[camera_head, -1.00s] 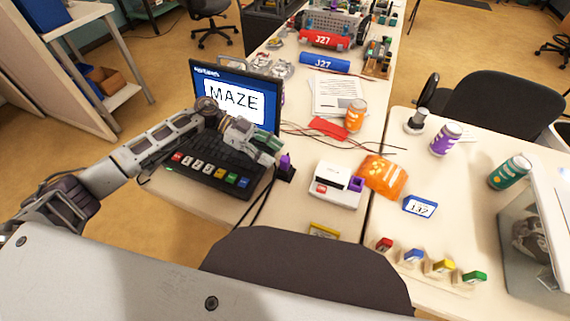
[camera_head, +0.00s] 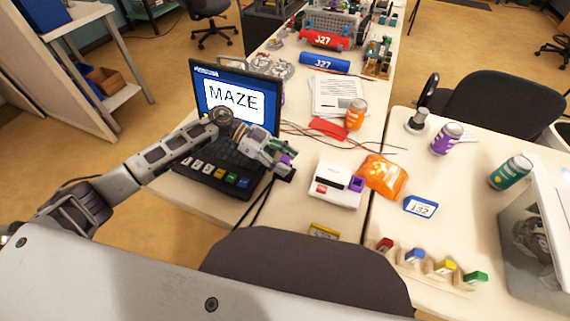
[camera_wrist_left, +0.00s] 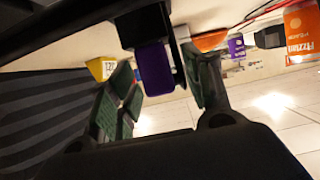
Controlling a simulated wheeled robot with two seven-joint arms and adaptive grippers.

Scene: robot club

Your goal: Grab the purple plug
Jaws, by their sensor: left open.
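The purple plug (camera_head: 286,160) stands in a black base on the table, just right of the laptop; my gripper partly hides it in the head view. In the left wrist view the purple plug (camera_wrist_left: 153,70) is between the two green finger pads, with gaps on both sides. My left gripper (camera_head: 280,160) is open around the plug; the fingers (camera_wrist_left: 160,90) do not visibly press on it. My right gripper is not in view.
The laptop (camera_head: 235,100) showing MAZE is under and behind my left arm. A dark chair back (camera_head: 305,270) is in front.

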